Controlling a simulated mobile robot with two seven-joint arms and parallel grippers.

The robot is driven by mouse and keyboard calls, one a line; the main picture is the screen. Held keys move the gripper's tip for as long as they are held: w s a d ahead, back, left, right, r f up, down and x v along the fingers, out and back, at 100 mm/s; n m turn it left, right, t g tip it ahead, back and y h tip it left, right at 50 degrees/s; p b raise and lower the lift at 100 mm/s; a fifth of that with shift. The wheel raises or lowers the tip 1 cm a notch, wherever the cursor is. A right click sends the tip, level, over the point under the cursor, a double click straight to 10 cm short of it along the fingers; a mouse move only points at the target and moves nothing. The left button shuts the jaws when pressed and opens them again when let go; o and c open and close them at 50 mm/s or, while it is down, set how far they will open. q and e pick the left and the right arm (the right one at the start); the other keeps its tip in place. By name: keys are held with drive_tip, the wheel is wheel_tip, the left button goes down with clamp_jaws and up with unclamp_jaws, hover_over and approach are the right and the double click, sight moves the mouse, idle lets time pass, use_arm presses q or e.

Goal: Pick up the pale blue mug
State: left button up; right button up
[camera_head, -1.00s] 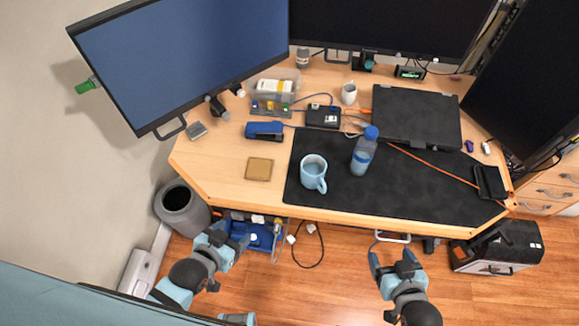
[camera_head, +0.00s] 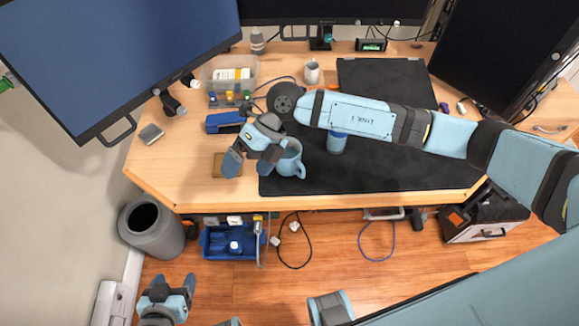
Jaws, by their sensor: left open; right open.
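The pale blue mug (camera_head: 289,160) stands upright near the left front of the black desk mat, its handle toward the lower right. My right gripper (camera_head: 250,165) is open and empty, just left of the mug in the picture. One of its fingers covers part of the mug's left side; I cannot tell whether they touch. My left gripper (camera_head: 174,284) is open and empty, low in front of the desk at the bottom left.
A brown coaster (camera_head: 219,168) and a blue stapler (camera_head: 225,122) lie left of the mug. Monitors stand behind.

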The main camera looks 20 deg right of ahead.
drive_tip(key=w+d+f+t+h+b, duration=0.1)
drive_tip(key=w+d+t+h+b, duration=0.15)
drive_tip(key=w+d+h, duration=0.85)
drive_tip(key=y+p, duration=0.1)
drive_tip(key=y, duration=0.2)
approach(289, 155)
drive_tip(key=s, duration=0.5)
drive_tip(key=shift+t, duration=0.35)
drive_tip(key=shift+w+a+f, duration=0.1)
drive_tip(key=shift+a+f, duration=0.05)
drive_tip(key=shift+f, duration=0.7)
drive_tip(key=shift+w+a+f, duration=0.1)
drive_tip(key=shift+a+f, duration=0.05)
drive_tip(key=shift+f, duration=0.75)
drive_tip(key=shift+w+a+f, duration=0.1)
drive_tip(key=shift+a+f, duration=0.05)
drive_tip(key=shift+f, duration=0.7)
drive_tip(key=shift+c, duration=0.2)
drive_tip(key=shift+r, duration=0.1)
drive_tip(key=c, duration=1)
drive_tip(key=shift+r, duration=0.2)
